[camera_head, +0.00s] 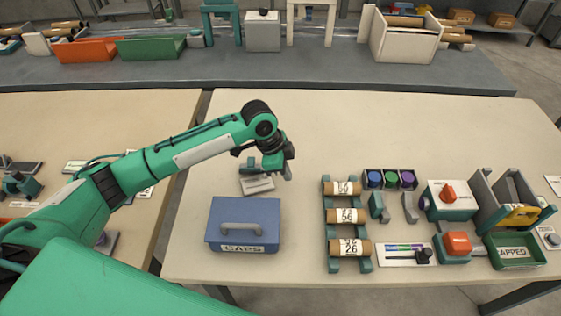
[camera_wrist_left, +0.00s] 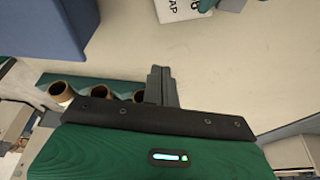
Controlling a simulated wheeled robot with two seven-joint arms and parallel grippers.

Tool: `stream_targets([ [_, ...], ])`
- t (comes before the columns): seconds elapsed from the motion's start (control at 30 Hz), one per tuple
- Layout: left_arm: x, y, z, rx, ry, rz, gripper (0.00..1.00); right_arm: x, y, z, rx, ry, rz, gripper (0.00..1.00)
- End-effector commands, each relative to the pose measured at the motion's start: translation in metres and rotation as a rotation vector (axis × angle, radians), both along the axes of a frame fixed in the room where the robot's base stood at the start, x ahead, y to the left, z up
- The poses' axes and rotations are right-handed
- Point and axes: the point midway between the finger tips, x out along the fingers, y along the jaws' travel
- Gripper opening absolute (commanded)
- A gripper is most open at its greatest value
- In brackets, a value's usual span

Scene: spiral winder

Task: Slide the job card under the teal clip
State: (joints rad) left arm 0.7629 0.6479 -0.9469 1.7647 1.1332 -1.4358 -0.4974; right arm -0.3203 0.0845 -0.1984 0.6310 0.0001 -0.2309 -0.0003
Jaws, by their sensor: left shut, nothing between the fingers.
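My left gripper (camera_head: 287,172) hangs over the pale table with its narrow grey fingers pointing down. In the left wrist view its fingers (camera_wrist_left: 161,85) are together, with nothing between them. A small pale grey plate or card (camera_head: 257,186) lies just below and left of the fingers, behind the blue box. A teal piece (camera_head: 250,166), possibly the clip, shows at its back edge, partly hidden by the wrist. A white card with black lettering (camera_wrist_left: 180,9) is cut off at the top of the left wrist view, apart from the fingers. My right gripper is out of view.
The blue CAPS box (camera_head: 243,226) stands close in front of the plate. A rack with several labelled rolls (camera_head: 347,216) stands to the right, beside coloured caps, a tray and small devices. The table (camera_head: 430,125) is clear behind them.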

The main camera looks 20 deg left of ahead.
Motion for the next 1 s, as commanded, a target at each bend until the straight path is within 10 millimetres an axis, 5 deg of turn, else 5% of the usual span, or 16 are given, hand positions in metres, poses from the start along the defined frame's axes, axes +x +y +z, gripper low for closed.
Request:
stream_targets([
  [0.2, 0.002, -0.016, -0.043, -0.001, 0.003, 0.000, 0.00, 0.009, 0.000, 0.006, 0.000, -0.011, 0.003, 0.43],
  [0.5, -0.004, 0.021, -0.042, 0.001, -0.001, 0.000, 0.00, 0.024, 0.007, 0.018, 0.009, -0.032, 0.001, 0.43],
  [1.0, -0.006, 0.028, -0.041, 0.000, -0.001, 0.001, 0.00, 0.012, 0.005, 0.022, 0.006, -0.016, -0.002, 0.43],
])
